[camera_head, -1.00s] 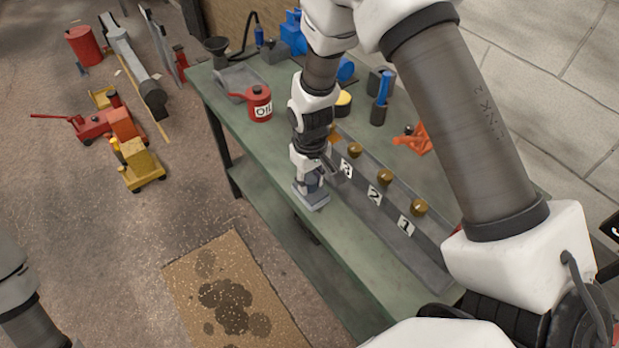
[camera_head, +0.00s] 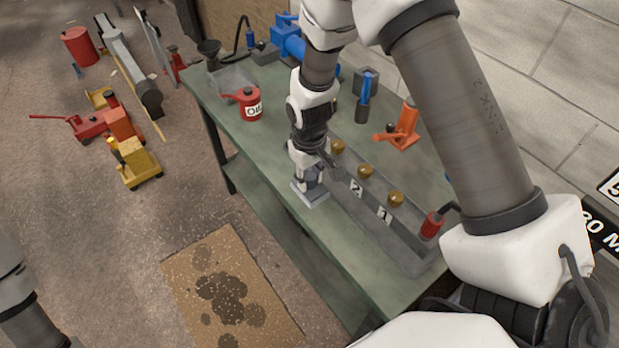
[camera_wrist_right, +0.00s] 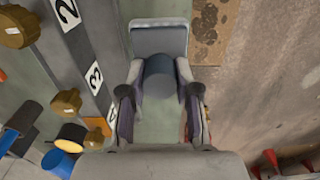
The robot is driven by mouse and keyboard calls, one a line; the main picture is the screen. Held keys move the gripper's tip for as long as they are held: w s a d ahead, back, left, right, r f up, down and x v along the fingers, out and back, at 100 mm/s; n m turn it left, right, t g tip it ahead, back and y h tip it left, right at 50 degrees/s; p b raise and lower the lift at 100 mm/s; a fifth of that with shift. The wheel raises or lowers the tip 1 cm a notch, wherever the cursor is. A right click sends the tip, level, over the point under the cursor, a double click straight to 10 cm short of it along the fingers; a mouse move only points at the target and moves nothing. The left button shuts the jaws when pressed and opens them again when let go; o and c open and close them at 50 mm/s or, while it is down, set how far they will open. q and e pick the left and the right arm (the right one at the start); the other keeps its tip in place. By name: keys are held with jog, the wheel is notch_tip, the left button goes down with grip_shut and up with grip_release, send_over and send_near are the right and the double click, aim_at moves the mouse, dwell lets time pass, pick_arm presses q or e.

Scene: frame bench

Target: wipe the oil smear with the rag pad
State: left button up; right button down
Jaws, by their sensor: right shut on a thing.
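My right gripper (camera_head: 309,178) is shut on the round blue-grey handle (camera_wrist_right: 160,75) of the rag pad. The rag pad (camera_head: 311,196) is a flat grey block, held at the bench top near the front edge, beside the long grey tray. It shows ahead of the fingers in the right wrist view (camera_wrist_right: 158,40). I cannot tell whether its underside touches the bench. No oil smear shows on the visible bench top; the pad and my arm hide part of it. My left gripper is out of view.
The green bench (camera_head: 272,150) bears a grey tray (camera_head: 400,245) with brass knobs and number labels, a red oil can (camera_head: 248,104), an orange tool (camera_head: 404,126) and a red-handled tool (camera_head: 431,225). A stained cardboard sheet (camera_head: 185,275) lies on the floor.

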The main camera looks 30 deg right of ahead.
notch_tip(320, 180, up, 2)
jog(key=shift+s+r+p, duration=0.1)
jog(key=shift+r+p, duration=0.05)
jog(key=shift+p, duration=0.55)
jog(key=shift+r+p, duration=0.65)
jog(key=shift+r, duration=0.1)
